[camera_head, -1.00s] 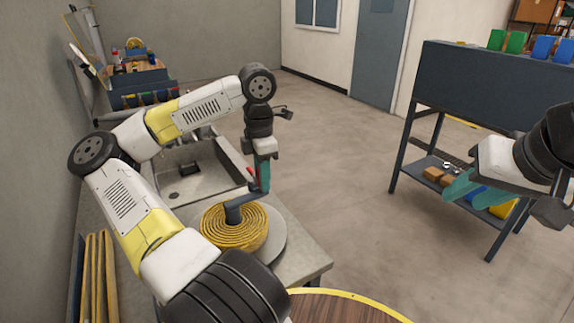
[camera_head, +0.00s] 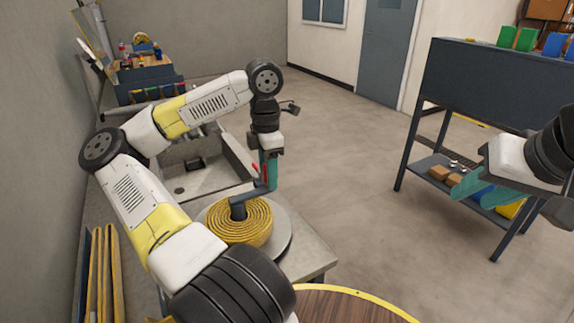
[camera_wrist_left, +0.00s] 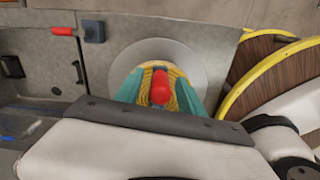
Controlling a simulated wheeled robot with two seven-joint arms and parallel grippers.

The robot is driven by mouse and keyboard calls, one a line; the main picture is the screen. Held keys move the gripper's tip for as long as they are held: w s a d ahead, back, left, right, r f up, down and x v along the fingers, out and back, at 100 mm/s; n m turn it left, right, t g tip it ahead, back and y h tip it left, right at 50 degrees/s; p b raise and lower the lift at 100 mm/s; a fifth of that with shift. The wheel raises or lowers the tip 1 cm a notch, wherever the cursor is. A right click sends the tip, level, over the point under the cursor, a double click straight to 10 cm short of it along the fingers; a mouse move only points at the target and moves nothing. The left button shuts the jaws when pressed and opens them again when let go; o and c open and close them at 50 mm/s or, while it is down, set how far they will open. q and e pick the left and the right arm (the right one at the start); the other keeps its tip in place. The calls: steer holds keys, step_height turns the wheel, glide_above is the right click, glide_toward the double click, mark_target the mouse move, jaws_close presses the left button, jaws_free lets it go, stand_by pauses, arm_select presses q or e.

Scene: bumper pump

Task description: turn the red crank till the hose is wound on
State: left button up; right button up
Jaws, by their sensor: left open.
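The yellow hose (camera_head: 243,222) lies coiled in a flat spiral on a round grey plate (camera_head: 283,238) at the bench's corner. A dark crank arm (camera_head: 239,209) rises from its middle. The red crank handle (camera_head: 255,170) stands by my left gripper (camera_head: 270,186), partly hidden in the head view. In the left wrist view the red handle (camera_wrist_left: 160,88) shows between the two teal fingers of my left gripper (camera_wrist_left: 160,92), which are open around it. My right gripper (camera_head: 470,184) is at the right, away from the crank; its teal fingers show, but their gap is unclear.
A sink basin (camera_head: 205,165) lies behind the hose. A round wooden top with a yellow rim (camera_head: 345,304) is in front. A dark shelf unit (camera_head: 470,85) stands right, near my right arm. Open floor (camera_head: 340,170) lies between.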

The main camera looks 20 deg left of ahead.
arm_select(q)
step_height(320, 180, up, 7)
steer(key=shift+r, duration=0.2)
